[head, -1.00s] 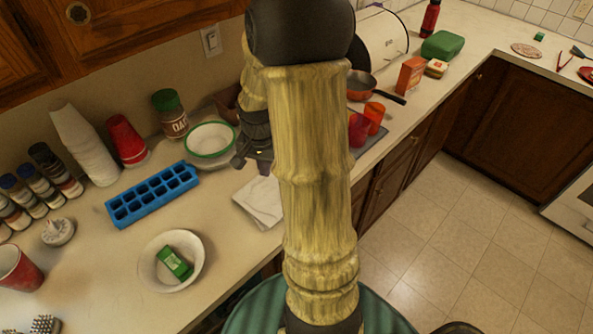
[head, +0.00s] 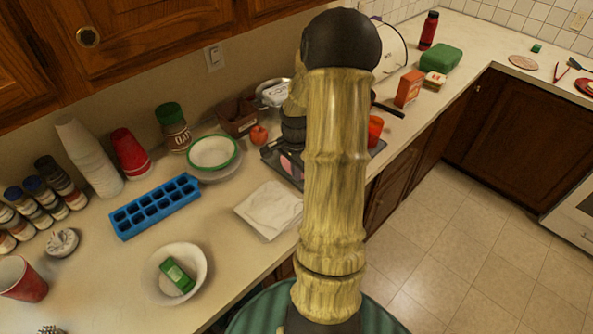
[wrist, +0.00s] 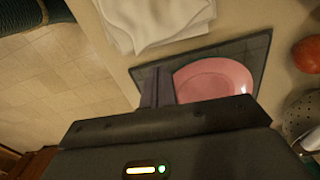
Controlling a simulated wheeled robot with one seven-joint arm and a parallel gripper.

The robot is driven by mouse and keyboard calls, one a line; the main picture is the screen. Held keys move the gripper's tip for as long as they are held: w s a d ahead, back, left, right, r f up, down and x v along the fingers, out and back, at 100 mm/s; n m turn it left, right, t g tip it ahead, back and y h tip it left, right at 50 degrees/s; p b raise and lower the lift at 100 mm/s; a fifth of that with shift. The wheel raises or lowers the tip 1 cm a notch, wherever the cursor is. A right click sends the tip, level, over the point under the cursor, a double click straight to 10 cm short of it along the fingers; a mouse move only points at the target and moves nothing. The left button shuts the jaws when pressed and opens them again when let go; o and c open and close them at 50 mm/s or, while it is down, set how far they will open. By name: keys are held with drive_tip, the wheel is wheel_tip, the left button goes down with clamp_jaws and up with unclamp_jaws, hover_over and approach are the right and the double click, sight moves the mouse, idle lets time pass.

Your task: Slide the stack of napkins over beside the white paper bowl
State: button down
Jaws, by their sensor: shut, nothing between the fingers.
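The stack of white napkins (head: 263,212) lies flat on the counter near its front edge. It also shows at the top of the wrist view (wrist: 150,22). A plain white bowl (head: 201,262) with a green box in it stands to the left of and nearer than the napkins, with bare counter between. A white green-rimmed bowl (head: 213,151) stands on a plate behind the napkins. My gripper (wrist: 157,86) is shut and empty over a dark tray, beside a pink plate and apart from the napkins. My arm mostly hides it in the head view.
A blue ice tray (head: 155,206) lies left of the napkins. The dark tray (wrist: 255,55) holds the pink plate (wrist: 215,80). A red tomato (head: 259,135) and a red cup (head: 375,130) are near it. The counter between napkins and plain bowl is clear.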

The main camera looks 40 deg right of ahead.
wheel_tip(320, 180, down, 8)
drive_tip(key=shift+r+p, duration=0.2)
drive_tip(key=shift+p, duration=0.25)
